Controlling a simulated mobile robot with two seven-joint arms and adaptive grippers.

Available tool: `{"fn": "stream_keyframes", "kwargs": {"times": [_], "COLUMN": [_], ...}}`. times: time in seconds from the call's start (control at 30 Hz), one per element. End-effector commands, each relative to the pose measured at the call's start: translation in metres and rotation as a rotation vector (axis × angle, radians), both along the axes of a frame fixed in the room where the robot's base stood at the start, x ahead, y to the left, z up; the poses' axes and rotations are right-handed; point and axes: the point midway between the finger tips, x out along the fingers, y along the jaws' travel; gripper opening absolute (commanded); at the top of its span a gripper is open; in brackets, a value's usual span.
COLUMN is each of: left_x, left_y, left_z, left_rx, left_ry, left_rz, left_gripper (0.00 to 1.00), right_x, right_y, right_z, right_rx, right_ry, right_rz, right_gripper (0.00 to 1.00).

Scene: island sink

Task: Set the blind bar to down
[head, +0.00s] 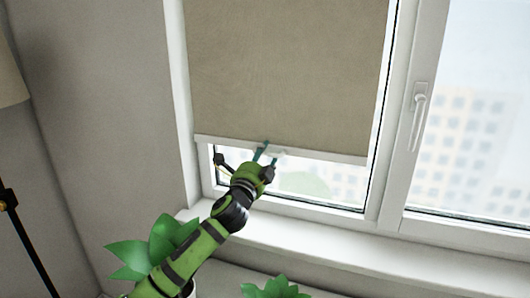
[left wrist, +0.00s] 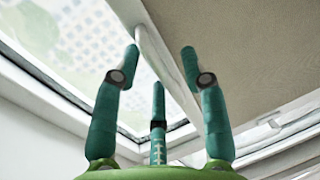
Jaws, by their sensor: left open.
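The blind bar (head: 330,157) is a pale strip along the bottom edge of a beige roller blind (head: 285,65). The blind covers most of the left window pane, with a strip of glass showing below the bar. My left gripper (head: 269,152) is open, its teal fingers at the middle of the bar from below. In the left wrist view, the bar (left wrist: 165,62) runs between the spread fingertips of the left gripper (left wrist: 160,56). I cannot tell whether the fingers touch it. My right gripper is not in view.
A white windowsill (head: 340,238) runs below the window. Leafy plants (head: 150,248) stand below the sill, beside and behind my left forearm. A white window handle (head: 418,113) is to the right. A lamp shade (head: 10,80) shows at the left edge.

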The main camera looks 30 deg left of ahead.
Motion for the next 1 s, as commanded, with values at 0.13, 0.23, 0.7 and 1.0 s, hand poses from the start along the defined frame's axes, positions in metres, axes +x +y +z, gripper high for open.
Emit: {"fn": "stream_keyframes", "kwargs": {"times": [0.13,0.23,0.7,1.0], "left_x": [0.004,0.004,0.004,0.004], "left_y": [0.0,0.0,0.0,0.0], "left_z": [0.001,0.0,-0.003,-0.059], "left_rx": [0.0,0.0,0.0,-0.001], "left_ry": [0.0,0.0,0.001,0.004], "left_rz": [-0.002,-0.002,-0.001,-0.001], "left_gripper": [0.44,0.44,0.0,0.0], "right_x": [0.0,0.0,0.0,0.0], "right_y": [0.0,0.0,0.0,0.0], "right_z": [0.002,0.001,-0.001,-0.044], "right_rx": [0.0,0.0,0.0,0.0], "right_ry": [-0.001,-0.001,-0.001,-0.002], "right_rz": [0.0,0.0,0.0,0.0], "right_gripper": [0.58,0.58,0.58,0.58]}}
